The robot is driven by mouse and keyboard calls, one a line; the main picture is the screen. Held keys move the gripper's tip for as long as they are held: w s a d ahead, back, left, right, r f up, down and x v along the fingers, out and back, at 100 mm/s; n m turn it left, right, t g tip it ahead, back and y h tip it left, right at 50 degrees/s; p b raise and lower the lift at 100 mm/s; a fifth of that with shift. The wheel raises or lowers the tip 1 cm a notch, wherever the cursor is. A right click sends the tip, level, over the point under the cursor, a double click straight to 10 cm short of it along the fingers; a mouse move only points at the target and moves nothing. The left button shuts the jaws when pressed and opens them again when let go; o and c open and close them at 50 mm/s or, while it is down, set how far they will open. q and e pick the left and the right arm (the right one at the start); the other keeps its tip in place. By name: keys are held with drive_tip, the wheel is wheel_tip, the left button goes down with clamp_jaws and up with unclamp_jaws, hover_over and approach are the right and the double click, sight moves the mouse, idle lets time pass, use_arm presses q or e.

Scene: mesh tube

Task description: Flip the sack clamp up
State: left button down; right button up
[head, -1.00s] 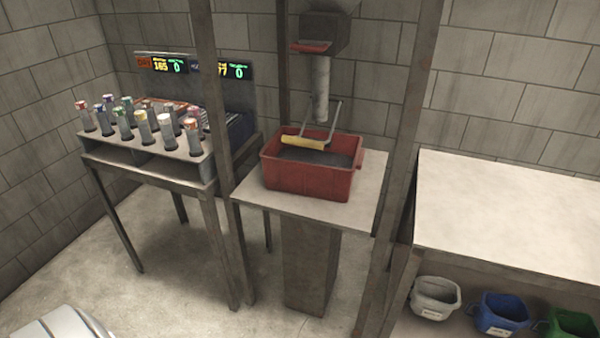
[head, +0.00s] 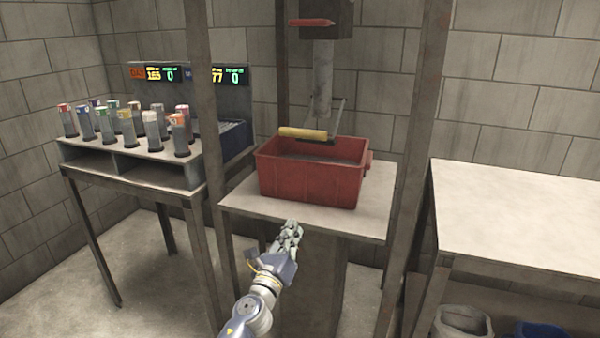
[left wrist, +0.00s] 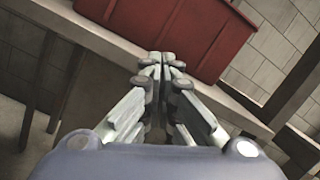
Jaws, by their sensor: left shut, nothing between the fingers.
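The sack clamp shows as a metal frame with a yellow bar (head: 303,133), hanging below the grey spout (head: 322,80). The bar lies low, level with the back rim of the red bin (head: 310,182) in the head view. My left gripper (head: 291,226) is shut and empty, in front of the pedestal table's front edge and below the bin. In the left wrist view the closed fingertips (left wrist: 162,58) point toward the red bin (left wrist: 185,25), with the table edge (left wrist: 110,45) behind them. My right gripper is not in view.
Upright steel posts (head: 203,150) and (head: 420,150) stand on both sides of the pedestal table (head: 240,200). A rack of several capped tubes (head: 130,125) is at left. A bare worktop (head: 520,210) is at right, with a blue bin (head: 540,332) below. A red lever (head: 312,22) sits above the spout.

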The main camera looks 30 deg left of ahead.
sight(310, 136)
use_arm(q)
wheel_tip(310, 136, up, 10)
drive_tip(key=s+m+t+b, duration=0.1)
drive_tip(key=m+t+b, duration=0.2)
drive_tip(key=m, duration=0.2)
drive_tip(key=shift+s+a+m, duration=0.3)
drive_tip(key=shift+s, duration=0.05)
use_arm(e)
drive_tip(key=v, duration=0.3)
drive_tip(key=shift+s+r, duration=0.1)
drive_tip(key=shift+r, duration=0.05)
use_arm(q)
drive_tip(key=shift+f, duration=0.1)
drive_tip(key=s+r+p+x, duration=0.1)
drive_tip(key=r+p+x, duration=0.1)
drive_tip(key=x, duration=1)
drive_tip(key=shift+w+r+p, duration=0.15)
drive_tip(key=shift+r+p, duration=0.35)
drive_tip(key=shift+p, duration=0.3)
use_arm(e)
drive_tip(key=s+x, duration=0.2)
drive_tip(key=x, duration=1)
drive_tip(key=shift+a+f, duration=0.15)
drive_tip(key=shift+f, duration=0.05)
use_arm(q)
drive_tip(key=shift+a+r, duration=0.1)
